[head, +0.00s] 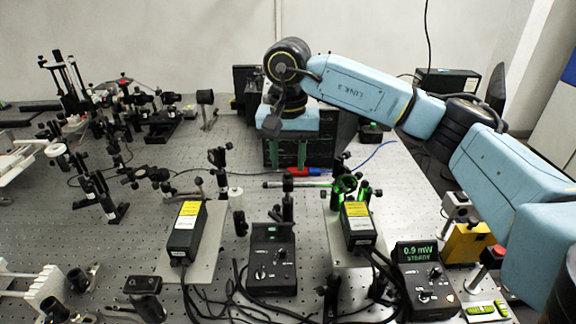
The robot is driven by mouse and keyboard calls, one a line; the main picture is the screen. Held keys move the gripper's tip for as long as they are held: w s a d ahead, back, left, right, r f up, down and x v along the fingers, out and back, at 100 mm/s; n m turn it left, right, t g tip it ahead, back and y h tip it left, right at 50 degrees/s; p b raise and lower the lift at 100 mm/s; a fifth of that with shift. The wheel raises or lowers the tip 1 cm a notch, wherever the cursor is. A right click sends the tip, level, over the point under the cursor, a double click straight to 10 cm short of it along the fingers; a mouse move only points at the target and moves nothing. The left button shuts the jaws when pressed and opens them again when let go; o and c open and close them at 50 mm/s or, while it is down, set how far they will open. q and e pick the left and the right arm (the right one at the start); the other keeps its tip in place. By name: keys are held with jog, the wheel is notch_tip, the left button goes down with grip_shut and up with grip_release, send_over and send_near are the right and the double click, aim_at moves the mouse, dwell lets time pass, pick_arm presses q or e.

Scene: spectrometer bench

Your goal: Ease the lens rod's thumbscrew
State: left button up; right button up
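My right gripper (287,156) comes in from the right and points down over the back middle of the bench. Its two fingers are apart, with nothing visible between them. A red piece (302,171) lies just below the fingertips; I cannot tell whether they touch it. Nearer the front, a black post holder (288,200) stands upright beside a thin horizontal rod (312,185). A green-lit optic mount (346,184) stands to its right. Which rod carries the lens, and its thumbscrew, are too small to tell. My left gripper is out of view.
Two black laser boxes with yellow labels (187,230) (358,226) stand on light plates. Several optics posts crowd the left. A dark box stands behind my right gripper.

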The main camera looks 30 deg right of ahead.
aim_at(288, 173)
notch_tip(288, 173, up, 11)
jog(key=p, duration=0.1)
dwell(0.6)
